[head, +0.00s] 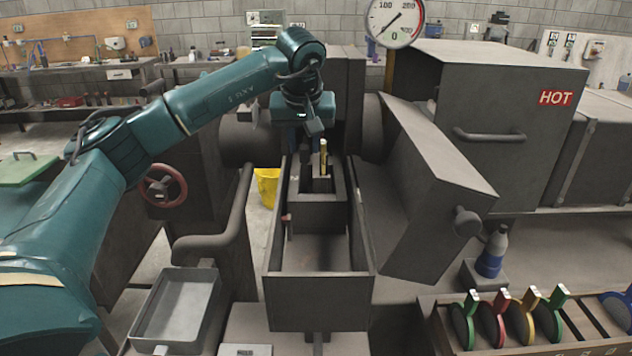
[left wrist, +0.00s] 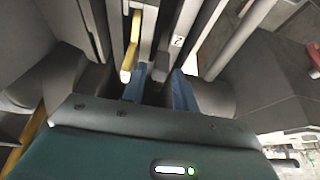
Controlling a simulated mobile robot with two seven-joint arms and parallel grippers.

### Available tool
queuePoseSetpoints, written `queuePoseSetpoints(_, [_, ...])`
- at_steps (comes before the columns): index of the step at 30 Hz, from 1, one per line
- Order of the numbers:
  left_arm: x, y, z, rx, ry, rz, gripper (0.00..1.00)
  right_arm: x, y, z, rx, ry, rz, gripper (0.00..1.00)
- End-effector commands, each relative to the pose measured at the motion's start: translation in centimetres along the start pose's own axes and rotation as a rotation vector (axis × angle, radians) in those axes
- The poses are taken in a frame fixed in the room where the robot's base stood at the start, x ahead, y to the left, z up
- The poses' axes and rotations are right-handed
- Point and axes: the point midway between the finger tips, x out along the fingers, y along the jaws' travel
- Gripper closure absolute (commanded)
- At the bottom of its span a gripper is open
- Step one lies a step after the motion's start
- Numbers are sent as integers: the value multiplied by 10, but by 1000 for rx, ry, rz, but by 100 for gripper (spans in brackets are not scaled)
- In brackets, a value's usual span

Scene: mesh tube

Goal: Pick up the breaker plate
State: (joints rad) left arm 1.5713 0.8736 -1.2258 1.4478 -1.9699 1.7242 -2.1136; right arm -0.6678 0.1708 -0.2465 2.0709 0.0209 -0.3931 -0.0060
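My left gripper (head: 308,140) points down over the slotted housing (head: 318,212) at the back of the open trough (head: 320,302). A slim upright piece with a yellow edge (head: 323,155) stands in the slot, just right of the fingers; I cannot tell for sure that it is the breaker plate. In the left wrist view the yellow piece (left wrist: 132,45) is beside the left finger, and my left gripper's blue fingers (left wrist: 158,88) are apart. Grey metal shows between them, and nothing is clearly clasped. My right gripper is out of view.
An empty tray (head: 178,305) is at the lower left. A tilted grey cover (head: 430,180) and the HOT box (head: 505,100) flank the trough's right side.

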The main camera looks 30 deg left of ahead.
Motion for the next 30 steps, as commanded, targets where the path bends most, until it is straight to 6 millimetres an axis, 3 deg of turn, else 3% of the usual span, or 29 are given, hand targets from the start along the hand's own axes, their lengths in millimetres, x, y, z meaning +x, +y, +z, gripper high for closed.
queuePoseSetpoints(5, [18,0,0,0,-1,-1,71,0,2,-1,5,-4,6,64])
queuePoseSetpoints(12, [20,0,0,0,0,0,71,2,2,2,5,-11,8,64])
queuePoseSetpoints(23, [20,0,0,0,0,0,100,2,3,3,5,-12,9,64])
queuePoseSetpoints(30, [20,0,0,0,1,0,100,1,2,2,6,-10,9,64])
